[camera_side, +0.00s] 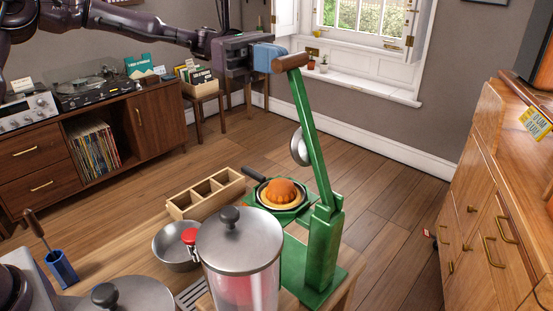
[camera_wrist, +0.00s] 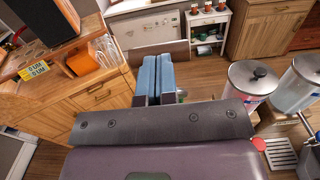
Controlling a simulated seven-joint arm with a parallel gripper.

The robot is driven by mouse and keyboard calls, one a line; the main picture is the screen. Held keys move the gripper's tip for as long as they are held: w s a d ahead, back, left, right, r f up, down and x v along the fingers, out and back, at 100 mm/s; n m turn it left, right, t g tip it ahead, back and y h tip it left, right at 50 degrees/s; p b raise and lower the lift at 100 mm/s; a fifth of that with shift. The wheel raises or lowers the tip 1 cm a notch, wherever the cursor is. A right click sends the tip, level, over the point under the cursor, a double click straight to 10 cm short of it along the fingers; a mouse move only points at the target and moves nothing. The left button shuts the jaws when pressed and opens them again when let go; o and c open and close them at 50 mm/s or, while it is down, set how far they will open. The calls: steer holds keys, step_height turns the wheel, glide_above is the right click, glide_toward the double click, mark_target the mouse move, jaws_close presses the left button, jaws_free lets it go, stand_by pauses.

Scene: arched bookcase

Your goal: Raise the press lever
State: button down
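The green press (camera_side: 322,240) stands on the wooden counter in the side view. Its green lever (camera_side: 312,130) points steeply up, leaning slightly left, with a brown wooden handle (camera_side: 291,62) at its top. A round silver plate (camera_side: 299,147) hangs from the lever. My gripper (camera_side: 272,57) has blue fingers at the handle's left end. They overlap it in the picture; I cannot tell whether they touch. In the wrist view my gripper (camera_wrist: 158,60) has its two fingers close together, with nothing visible between them.
Below the plate, an orange domed item (camera_side: 283,192) sits on a green base. A lidded canister (camera_side: 238,245), a metal bowl (camera_side: 176,246) and a wooden divided box (camera_side: 207,193) stand nearby. A wooden cabinet (camera_side: 490,220) is at right. Space above the counter left of the lever looks clear.

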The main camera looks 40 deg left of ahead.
mark_target(290, 55)
steer(key=shift+d+r, duration=0.25)
steer(key=shift+d, duration=0.55)
steer(key=shift+d+r, duration=0.25)
steer(key=shift+d, duration=0.5)
steer(key=shift+d+r, duration=0.2)
steer(key=shift+d, duration=0.5)
steer(key=shift+d+r, duration=0.15)
steer(key=shift+d, duration=0.5)
steer(key=shift+s, duration=0.1)
steer(key=a, duration=1.4)
steer(key=shift+a, duration=0.2)
